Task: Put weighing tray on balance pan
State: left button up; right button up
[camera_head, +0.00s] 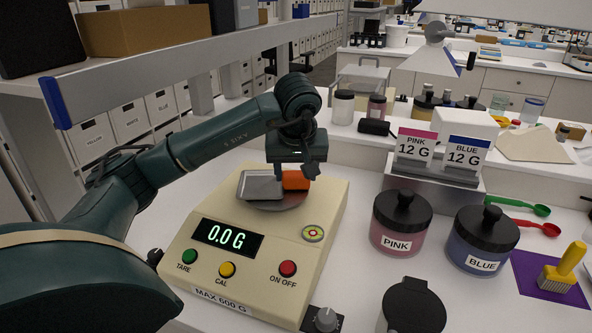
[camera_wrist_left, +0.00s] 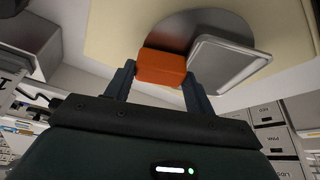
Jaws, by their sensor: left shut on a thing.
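The weighing tray (camera_head: 262,186) is a shallow silver rectangle beside an orange block (camera_head: 295,180) that looks like its grip. My left gripper (camera_head: 292,172) is over the balance, pointing down, shut on the orange block. In the left wrist view the block (camera_wrist_left: 162,68) is between the fingers of the gripper (camera_wrist_left: 158,85), with the tray (camera_wrist_left: 225,64) to its right. The round grey balance pan (camera_head: 290,203) lies under the tray and block, partly hidden by them. I cannot tell whether the tray touches the pan. The balance display (camera_head: 228,237) reads 0.0 G. My right gripper is not in view.
A pink jar (camera_head: 399,224) and blue jar (camera_head: 481,240) stand right of the balance, before a stand with two cards (camera_head: 468,153). A shelf rail (camera_head: 180,72) runs behind my left arm.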

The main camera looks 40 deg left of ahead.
pick_arm(q)
jog(key=o, duration=1.1)
jog(key=shift+f, duration=0.1)
jog(key=v, duration=0.7)
jog(key=shift+s+r, duration=0.1)
jog(key=shift+r, duration=0.3)
